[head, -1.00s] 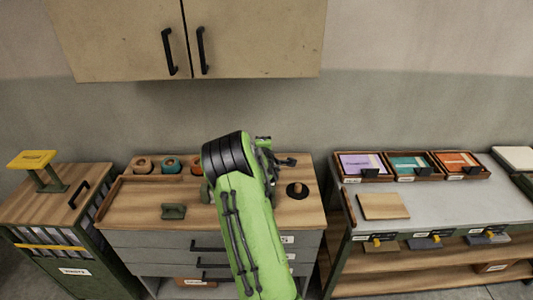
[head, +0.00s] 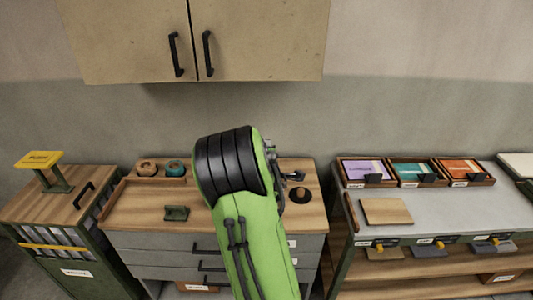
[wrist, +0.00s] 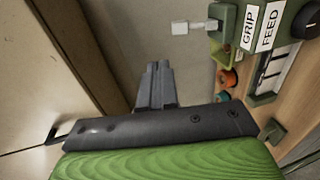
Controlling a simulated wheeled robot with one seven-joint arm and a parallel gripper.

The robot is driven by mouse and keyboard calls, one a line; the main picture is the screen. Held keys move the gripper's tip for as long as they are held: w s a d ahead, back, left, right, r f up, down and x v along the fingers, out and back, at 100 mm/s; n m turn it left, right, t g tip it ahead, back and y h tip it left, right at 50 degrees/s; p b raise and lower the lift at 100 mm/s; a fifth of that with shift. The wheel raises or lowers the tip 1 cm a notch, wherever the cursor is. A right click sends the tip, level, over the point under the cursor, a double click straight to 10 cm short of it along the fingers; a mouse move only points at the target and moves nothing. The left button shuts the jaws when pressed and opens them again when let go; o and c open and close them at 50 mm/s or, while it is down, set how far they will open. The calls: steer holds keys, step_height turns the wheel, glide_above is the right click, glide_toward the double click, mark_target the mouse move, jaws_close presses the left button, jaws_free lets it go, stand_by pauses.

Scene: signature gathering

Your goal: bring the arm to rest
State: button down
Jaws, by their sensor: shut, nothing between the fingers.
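My arm is bright green with a black ribbed joint and rises in front of the wooden-topped drawer counter (head: 130,215) in the head view. Its far end is mostly hidden behind that joint. In the wrist view my gripper (wrist: 158,66) shows as grey fingers, closed together and empty. It is in the air, with the beige wall cabinet (wrist: 50,70) on the left side of that view and the counter on the right. Nothing touches the fingers.
A green device (wrist: 280,42) labelled GRIP and FEED stands beside tape rolls (wrist: 228,78) on the counter. The wall cabinet (head: 200,40) hangs above. A table with trays (head: 415,173) is at right, a yellow-topped stand (head: 40,160) at left.

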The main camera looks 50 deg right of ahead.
steer(key=shift+s, duration=0.15)
steer(key=shift+a, duration=0.1)
steer(key=s+a+r+m+y, duration=0.2)
steer(key=a+y, duration=0.1)
steer(key=a, duration=0.5)
steer(key=s+a+r+m+g+y, duration=0.1)
steer(key=a+m+y, duration=0.15)
steer(key=a, duration=0.65)
steer(key=s+a+r+m+y, duration=0.2)
steer(key=a+y, duration=0.1)
steer(key=a, duration=0.5)
steer(key=s+a+m+g+y, duration=0.1)
steer(key=s+a, duration=0.5)
steer(key=s, duration=0.2)
steer(key=s+a+f+g+y, duration=0.1)
steer(key=s+a+g+y, duration=0.1)
steer(key=s+a, duration=0.3)
steer(key=s, duration=0.3)
steer(key=shift+s+a+m+g+b, duration=0.3)
steer(key=shift+a+m+b, duration=0.05)
steer(key=shift+a, duration=0.05)
